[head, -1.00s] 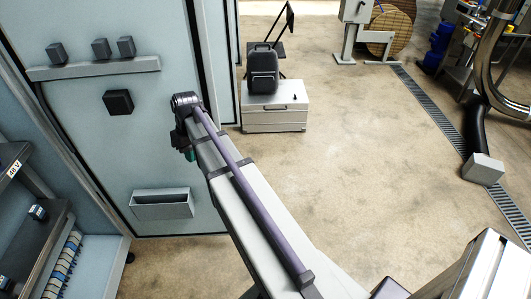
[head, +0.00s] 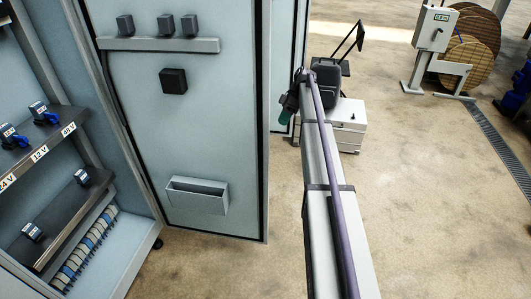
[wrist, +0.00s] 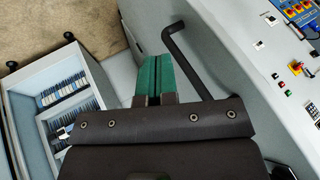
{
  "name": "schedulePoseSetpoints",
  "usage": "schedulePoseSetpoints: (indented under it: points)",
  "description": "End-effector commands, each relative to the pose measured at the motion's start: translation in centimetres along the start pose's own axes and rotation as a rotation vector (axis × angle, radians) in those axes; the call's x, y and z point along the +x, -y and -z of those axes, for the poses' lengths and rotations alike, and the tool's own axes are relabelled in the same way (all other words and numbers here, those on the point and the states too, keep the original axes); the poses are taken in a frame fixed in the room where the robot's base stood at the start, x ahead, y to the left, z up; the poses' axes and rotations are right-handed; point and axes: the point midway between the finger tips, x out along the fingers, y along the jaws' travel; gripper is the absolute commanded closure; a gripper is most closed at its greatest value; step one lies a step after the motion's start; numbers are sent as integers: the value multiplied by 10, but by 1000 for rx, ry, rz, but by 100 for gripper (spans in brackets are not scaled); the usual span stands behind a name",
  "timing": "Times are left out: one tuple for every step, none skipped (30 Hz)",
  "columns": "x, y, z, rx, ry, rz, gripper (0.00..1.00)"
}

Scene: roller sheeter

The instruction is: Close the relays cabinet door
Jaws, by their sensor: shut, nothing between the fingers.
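The relays cabinet (head: 150,200) stands open at the left of the head view, its shelves showing. Its door (head: 215,120) is swung wide open, with its inner face towards me. My gripper (head: 285,117) is past the door's free edge on the right, mostly hidden behind my arm. In the wrist view, its green fingers (wrist: 154,66) are shut together and empty. A dark bar handle (wrist: 190,60) on a pale panel (wrist: 225,50) is right of the fingers, apart from them in the picture. I cannot tell the depth between them.
The door carries a shallow pocket (head: 197,195) and a shelf rail (head: 160,45). Beyond my arm are a black backpack (head: 325,85) and a white chest (head: 350,118). A post-mounted box (head: 436,28) and cable reel (head: 468,60) stand far right. The floor at right is open.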

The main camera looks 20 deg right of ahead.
Motion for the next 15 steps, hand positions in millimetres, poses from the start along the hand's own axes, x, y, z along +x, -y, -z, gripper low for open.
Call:
schedulePoseSetpoints:
  points:
    - [-2, -7, -2, -27, -8, 6, 100]
    - [-3, -6, -2, -36, -10, 9, 100]
    - [-3, -5, -2, -40, -10, 10, 100]
    - [-3, -5, -2, -40, -10, 9, 100]
    - [-2, -4, -2, -40, -10, 9, 100]
    - [0, -4, -2, -39, -9, 9, 100]
    - [2, -4, -2, -39, -9, 9, 100]
    - [4, -5, -3, -38, -9, 9, 100]
    - [9, -5, -3, -38, -9, 8, 100]
    - [13, -5, -3, -38, -9, 8, 100]
    - [18, -5, -4, -37, -9, 8, 100]
    - [24, -6, -4, -37, -9, 8, 100]
    - [30, -6, -5, -37, -8, 8, 100]
    - [37, -6, -5, -38, -8, 8, 100]
    - [46, -6, -5, -38, -8, 9, 100]
